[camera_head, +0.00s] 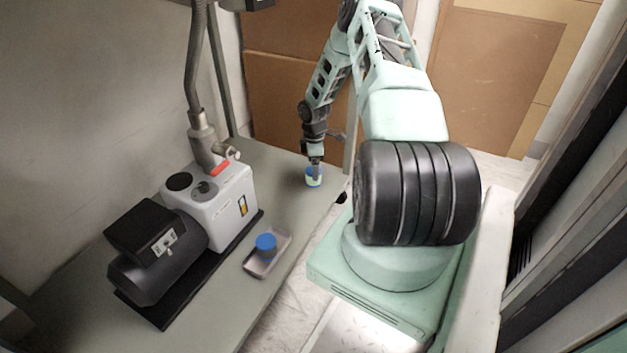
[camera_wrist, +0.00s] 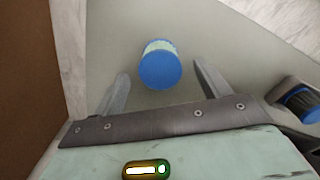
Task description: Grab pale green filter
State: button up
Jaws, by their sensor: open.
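The pale green filter (camera_head: 314,181) stands on the table near its far right edge, with blue at its top. In the wrist view its blue top (camera_wrist: 160,70) faces the camera, and a pale green band shows behind it. My gripper (camera_head: 316,163) is over the filter in the head view and partly hides it. In the wrist view my gripper (camera_wrist: 162,80) is open, with one finger on each side of the filter. Gaps show between the fingers and the filter. I cannot tell the exact height of the fingertips against it.
A vacuum pump (camera_head: 215,205) with a hose stands on the table (camera_head: 285,175) at the left. A small tray (camera_head: 281,246) holding another blue-topped filter (camera_head: 266,243) lies nearer. It also shows at the wrist view's right (camera_wrist: 302,101). The table around the pale green filter is clear.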

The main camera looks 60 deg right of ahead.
aim_at(310, 182)
notch_tip(310, 182, down, 5)
jog(key=b, duration=0.4)
jog(key=shift+r, duration=0.1)
jog(key=c, duration=1)
jog(key=shift+r, duration=0.1)
jog(key=shift+c, duration=0.2)
